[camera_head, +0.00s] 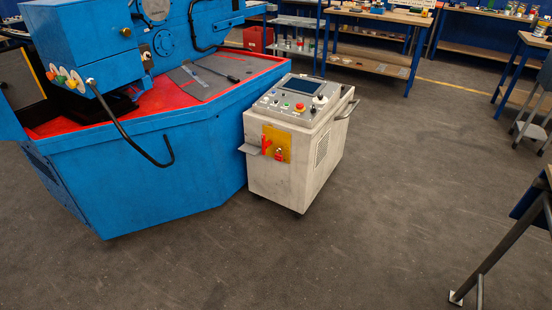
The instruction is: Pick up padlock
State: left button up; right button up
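A white control cabinet (296,165) stands on the floor against the blue machine. On its front face is a yellow plate (277,143) with a red handle (266,145). A small red object (279,151) sits low on the yellow plate; it may be the padlock, but it is too small to tell. Neither of my grippers shows in the head view.
A large blue machine (150,180) with a red tray top fills the left side. Workbenches (375,60) and a red bin (257,38) stand at the back. A dark-legged stand (515,240) is at the lower right. The grey floor (390,200) in front and to the right is clear.

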aim_at(278, 157)
jog(key=i+j, duration=0.2)
jog(key=i+j+z, duration=0.15)
jog(key=j, duration=0.25)
jog(key=i+j, duration=0.2)
jog(key=j+z, duration=0.05)
jog(key=j, duration=0.05)
